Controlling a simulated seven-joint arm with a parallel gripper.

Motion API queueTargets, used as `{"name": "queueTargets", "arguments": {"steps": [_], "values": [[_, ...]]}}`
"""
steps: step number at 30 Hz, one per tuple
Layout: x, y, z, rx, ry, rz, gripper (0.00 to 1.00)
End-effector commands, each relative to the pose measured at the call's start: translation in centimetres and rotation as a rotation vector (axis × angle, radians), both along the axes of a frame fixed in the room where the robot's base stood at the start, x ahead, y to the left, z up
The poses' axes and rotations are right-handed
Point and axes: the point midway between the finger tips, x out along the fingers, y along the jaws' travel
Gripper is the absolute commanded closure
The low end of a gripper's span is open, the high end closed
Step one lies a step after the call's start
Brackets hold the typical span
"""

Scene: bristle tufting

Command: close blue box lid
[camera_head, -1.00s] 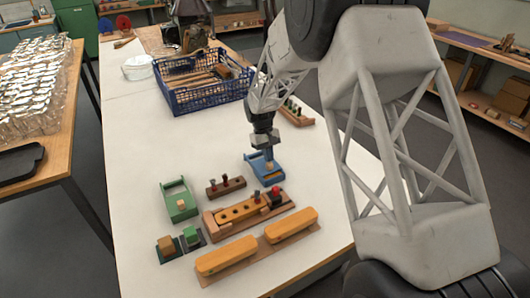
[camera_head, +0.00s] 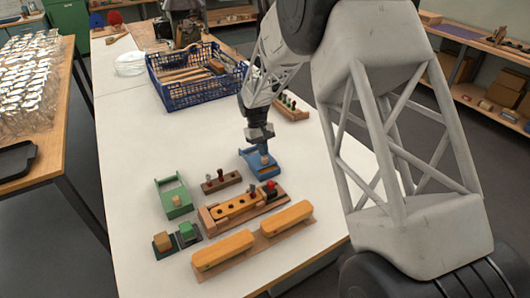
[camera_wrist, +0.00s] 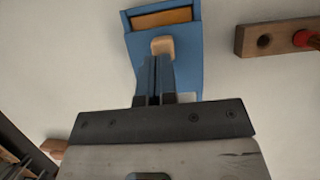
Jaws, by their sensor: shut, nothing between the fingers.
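The blue box (camera_head: 274,171) stands on the white table below my gripper (camera_head: 259,150). In the wrist view the blue box (camera_wrist: 190,65) has a slot-like opening at its far end, with a brown inside showing, so its lid is partly open. A pale wooden knob (camera_wrist: 162,46) stands on the lid; the knob also shows in the head view (camera_head: 265,160). My gripper (camera_wrist: 158,62) is shut and empty, its fingertips right beside the knob on the near side. I cannot tell whether they touch it. The fingers hide part of the box.
A green box (camera_head: 174,198) stands to the left. A dark peg block (camera_head: 222,183), an orange block with pegs (camera_head: 236,209) and two yellow-orange rounded pieces (camera_head: 222,250) lie in front. A blue crate (camera_head: 195,82) of tools and a peg rack (camera_head: 292,109) stand behind.

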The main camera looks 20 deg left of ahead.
Motion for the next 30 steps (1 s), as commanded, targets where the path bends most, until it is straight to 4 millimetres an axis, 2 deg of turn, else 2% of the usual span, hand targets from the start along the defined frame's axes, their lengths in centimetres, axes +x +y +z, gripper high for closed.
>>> {"name": "queueTargets", "arguments": {"steps": [5,12,18,24,30], "values": [[1.6,1.7,-0.3,-0.001,0.002,0.001,1.00],[2.7,2.7,4.1,0.001,-0.002,0.001,1.00],[3.5,3.5,6.9,0.001,-0.001,0.000,1.00],[4.0,4.0,8.7,0.001,-0.001,0.000,1.00],[4.1,4.2,9.3,0.001,-0.001,0.000,1.00]]}}
